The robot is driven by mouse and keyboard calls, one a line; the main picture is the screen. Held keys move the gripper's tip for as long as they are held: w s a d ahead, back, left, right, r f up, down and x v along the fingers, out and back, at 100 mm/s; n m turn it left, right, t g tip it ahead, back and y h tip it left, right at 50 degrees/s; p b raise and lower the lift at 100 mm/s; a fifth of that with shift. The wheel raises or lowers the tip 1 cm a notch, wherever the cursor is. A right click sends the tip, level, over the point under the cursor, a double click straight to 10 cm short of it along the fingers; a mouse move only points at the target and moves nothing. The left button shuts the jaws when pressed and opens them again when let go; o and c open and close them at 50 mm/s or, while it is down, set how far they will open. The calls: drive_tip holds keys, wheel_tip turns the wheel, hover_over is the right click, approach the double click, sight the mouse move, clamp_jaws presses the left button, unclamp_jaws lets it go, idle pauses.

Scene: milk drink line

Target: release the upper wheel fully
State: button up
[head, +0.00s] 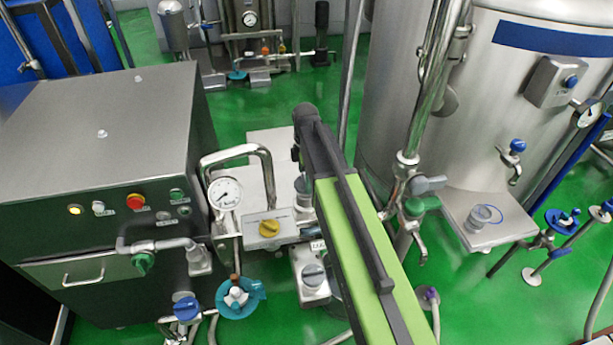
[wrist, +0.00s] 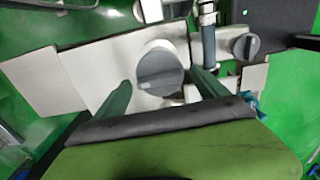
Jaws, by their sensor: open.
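A round grey knob (wrist: 160,72) with a raised bar sits on a pale metal plate (wrist: 95,75) in the wrist view. My gripper (wrist: 158,88) is open, with one dark green finger on each side of this knob. I cannot tell whether either finger touches it. A second, smaller grey knob (wrist: 245,47) is to the right. In the head view my arm hides the gripper, and a grey knob (head: 313,274) shows on a pale block left of the arm. I cannot tell which knob is the upper wheel.
A steel control cabinet (head: 105,190) stands left, with a gauge (head: 225,193) and a yellow knob (head: 268,228) between it and my arm. A large steel tank (head: 430,100) stands right. Green floor shows between.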

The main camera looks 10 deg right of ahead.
wheel_tip(320, 180, up, 17)
drive_tip(key=p, duration=1.7)
drive_tip(key=shift+r, duration=0.15)
drive_tip(key=s+f+m+b, duration=1)
drive_tip(key=s+m, duration=0.4)
drive_tip(key=m, duration=0.4)
drive_tip(key=shift+s, duration=0.35)
drive_tip(key=shift+d, duration=0.1)
